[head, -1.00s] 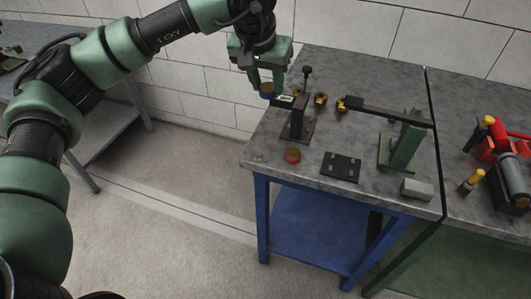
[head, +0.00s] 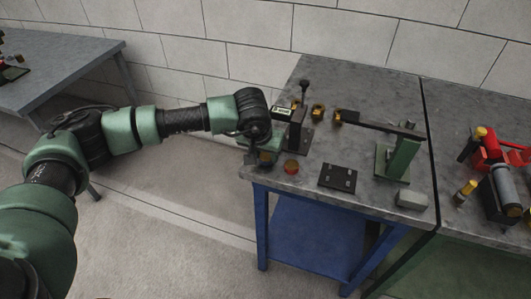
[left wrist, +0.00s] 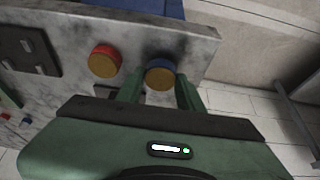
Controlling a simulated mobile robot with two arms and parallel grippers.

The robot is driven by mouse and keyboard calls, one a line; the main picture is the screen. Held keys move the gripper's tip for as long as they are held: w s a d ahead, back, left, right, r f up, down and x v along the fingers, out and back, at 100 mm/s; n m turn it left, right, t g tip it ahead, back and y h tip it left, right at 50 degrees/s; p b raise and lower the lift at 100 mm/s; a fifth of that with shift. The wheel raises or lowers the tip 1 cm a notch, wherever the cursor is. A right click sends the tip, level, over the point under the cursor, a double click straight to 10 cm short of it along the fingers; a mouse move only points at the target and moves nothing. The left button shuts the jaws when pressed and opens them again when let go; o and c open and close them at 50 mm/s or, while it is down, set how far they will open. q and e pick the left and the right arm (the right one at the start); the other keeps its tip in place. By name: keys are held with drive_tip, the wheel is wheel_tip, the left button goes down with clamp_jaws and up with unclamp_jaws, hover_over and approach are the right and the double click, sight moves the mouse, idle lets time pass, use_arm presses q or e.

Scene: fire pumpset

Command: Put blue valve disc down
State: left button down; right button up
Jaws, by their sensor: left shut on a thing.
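The blue valve disc (left wrist: 160,76), with a yellowish top face and a blue rim, sits between the two fingers of my left gripper (left wrist: 160,90) in the left wrist view. The gripper is shut on it. In the head view my left gripper (head: 264,158) is low over the near left corner of the grey table (head: 350,90), and its own body hides most of the disc. A dark shadow lies by the disc; I cannot tell whether it touches the tabletop. My right gripper is out of view.
A dark upright stand (head: 297,130) is just behind the gripper. A black plate (head: 338,177), a green stand (head: 397,157) and a grey block (head: 411,200) lie to the right. Red and yellow parts (head: 487,150) stand on the adjoining table. The table edge is close by.

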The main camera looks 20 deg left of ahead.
use_arm(q)
drive_tip(key=shift+f, duration=0.3)
drive_tip(key=c, duration=1.3)
unclamp_jaws()
drive_tip(key=shift+f, duration=0.15)
drive_tip(key=o, duration=0.4)
drive_tip(key=shift+r, duration=0.35)
drive_tip(key=b+v, duration=0.2)
drive_tip(key=v, duration=0.9)
drive_tip(key=shift+s+r, duration=0.2)
drive_tip(key=shift+r, duration=0.15)
